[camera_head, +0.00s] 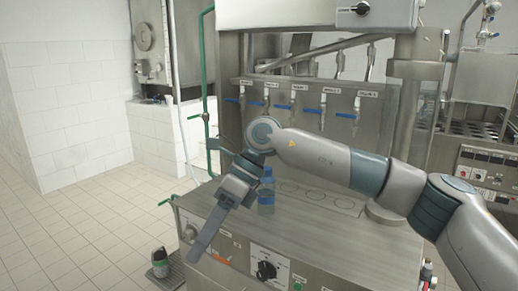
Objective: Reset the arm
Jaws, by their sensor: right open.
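My right arm comes in from the right and reaches across the front of the steel filling machine (340,232). My right gripper (200,245) points down and to the left, above the machine's front left edge. It is open, and I see nothing held in it. A clear bottle with blue in it (266,197) stands upright on the machine's top, just right of the gripper and apart from its fingers. The arm hides part of the machine top. My left gripper is not in view.
A row of taps with blue handles (295,115) hangs behind the arm. A control panel with a black knob (266,271) is on the machine's front. A dark bottle (160,262) stands on a black grate at lower left. The tiled floor (90,235) at left is clear.

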